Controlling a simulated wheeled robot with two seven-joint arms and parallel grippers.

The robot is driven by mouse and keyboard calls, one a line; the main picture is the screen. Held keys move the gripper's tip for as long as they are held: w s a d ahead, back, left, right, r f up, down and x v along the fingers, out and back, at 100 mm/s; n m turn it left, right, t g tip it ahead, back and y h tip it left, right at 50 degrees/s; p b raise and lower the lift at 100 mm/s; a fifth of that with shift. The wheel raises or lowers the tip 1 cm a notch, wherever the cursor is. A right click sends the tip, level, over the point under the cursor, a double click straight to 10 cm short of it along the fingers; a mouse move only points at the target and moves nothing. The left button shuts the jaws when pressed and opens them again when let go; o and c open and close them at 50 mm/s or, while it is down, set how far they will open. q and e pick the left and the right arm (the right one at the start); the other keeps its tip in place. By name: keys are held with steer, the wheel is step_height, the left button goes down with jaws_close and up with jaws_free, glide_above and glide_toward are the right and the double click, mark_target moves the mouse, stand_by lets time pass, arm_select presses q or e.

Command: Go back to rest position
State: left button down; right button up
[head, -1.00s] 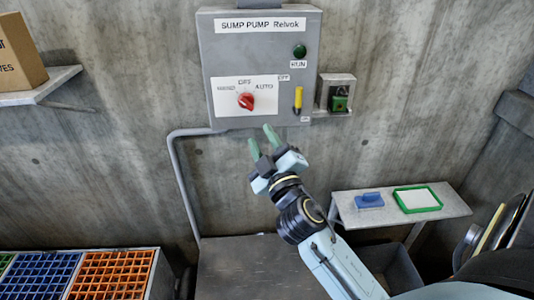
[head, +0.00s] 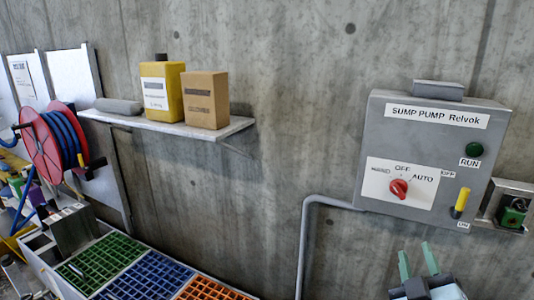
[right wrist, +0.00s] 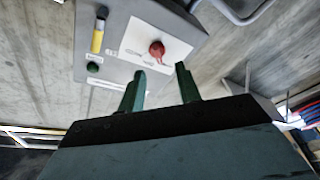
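My right gripper (head: 417,262) shows at the bottom right of the head view, below the grey sump pump box (head: 432,150). Its two green fingers are apart with nothing between them, and they point up toward the box without touching it. The right wrist view also shows the open fingers (right wrist: 160,90), with the box (right wrist: 120,45) beyond them. The box carries a red selector knob (head: 398,188), a yellow lever (head: 461,200) and a dark green RUN button (head: 475,150). My left gripper is not in view.
A wall shelf (head: 180,122) holds a yellow jug (head: 160,92) and a cardboard box (head: 205,100). A red hose reel (head: 50,145) is at the left. Green, blue and orange grid trays (head: 150,277) stand below. A conduit (head: 304,240) runs down the wall.

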steer(key=s+a+f+m+g+y, duration=0.1)
steer(key=s+f+m+g, duration=0.1)
steer(key=s+f+g, duration=0.4)
steer(key=s+a+f+m+g+y, duration=0.1)
steer(key=s+a+f+m+g, duration=0.15)
steer(key=f, duration=0.65)
steer(key=s+a+f+n+g+y, duration=0.1)
steer(key=s+a+f+g+y, duration=0.1)
steer(key=s+a+f+g, duration=0.3)
steer(key=s+a+f+n+g+y, duration=0.1)
steer(key=s+f+g+y, duration=0.1)
steer(key=s, duration=0.6)
step_height(320, 180, down, 24)
steer(key=s+g, duration=0.1)
steer(key=s+d+f+g, duration=0.1)
steer(key=s+d+f, duration=0.1)
steer(key=s+f, duration=1.3)
steer(key=shift+s+d+f+b, duration=0.25)
steer(key=shift+s+d+b, duration=0.1)
steer(key=shift+s, duration=0.5)
steer(key=shift+g, duration=0.25)
